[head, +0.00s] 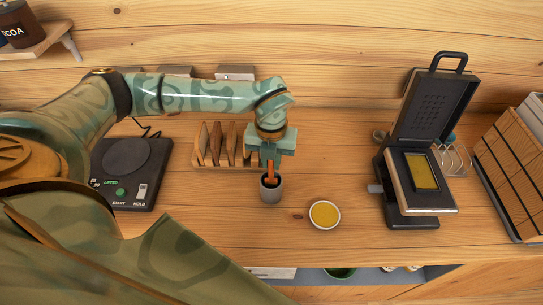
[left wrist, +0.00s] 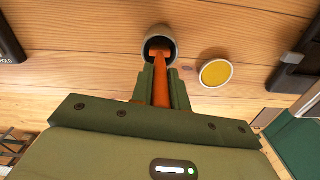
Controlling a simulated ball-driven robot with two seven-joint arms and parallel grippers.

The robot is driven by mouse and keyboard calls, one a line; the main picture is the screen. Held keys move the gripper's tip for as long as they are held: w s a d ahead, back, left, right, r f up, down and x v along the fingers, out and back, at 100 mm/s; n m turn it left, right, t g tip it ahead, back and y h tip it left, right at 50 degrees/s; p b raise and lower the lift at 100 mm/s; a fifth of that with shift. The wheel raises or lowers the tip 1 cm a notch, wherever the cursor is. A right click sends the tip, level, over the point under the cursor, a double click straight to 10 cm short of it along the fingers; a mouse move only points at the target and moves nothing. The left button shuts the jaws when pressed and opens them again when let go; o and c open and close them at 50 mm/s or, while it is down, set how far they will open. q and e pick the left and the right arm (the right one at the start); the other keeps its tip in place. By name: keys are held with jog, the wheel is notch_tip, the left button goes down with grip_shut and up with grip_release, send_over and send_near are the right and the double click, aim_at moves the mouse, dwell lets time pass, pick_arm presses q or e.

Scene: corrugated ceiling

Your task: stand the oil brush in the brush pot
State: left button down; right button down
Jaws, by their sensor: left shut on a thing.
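The oil brush (head: 271,172) is orange and upright; it also shows in the left wrist view (left wrist: 161,85). My left gripper (head: 271,160) is shut on it, and the fingers also show in the left wrist view (left wrist: 161,78). The brush pot (head: 270,193) is a small grey cup standing on the counter; it also shows in the left wrist view (left wrist: 161,34). The brush's lower end is within the pot's mouth, with the fingers above the rim. Whether it touches the pot's bottom is hidden. My right gripper is not in view.
A small bowl of yellow oil (head: 324,214) sits right of the pot. An open waffle iron (head: 430,209) with a yellow plate stands farther right. A wooden rack (head: 228,147) is behind the pot, and a black scale (head: 130,170) is to the left. The counter before the pot is clear.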

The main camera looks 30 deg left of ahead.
pick_arm(q)
jog(key=shift+f, duration=0.15)
jog(key=c, duration=1.3)
grip_release()
notch_tip(320, 180, up, 16)
jog(key=shift+r, duration=0.15)
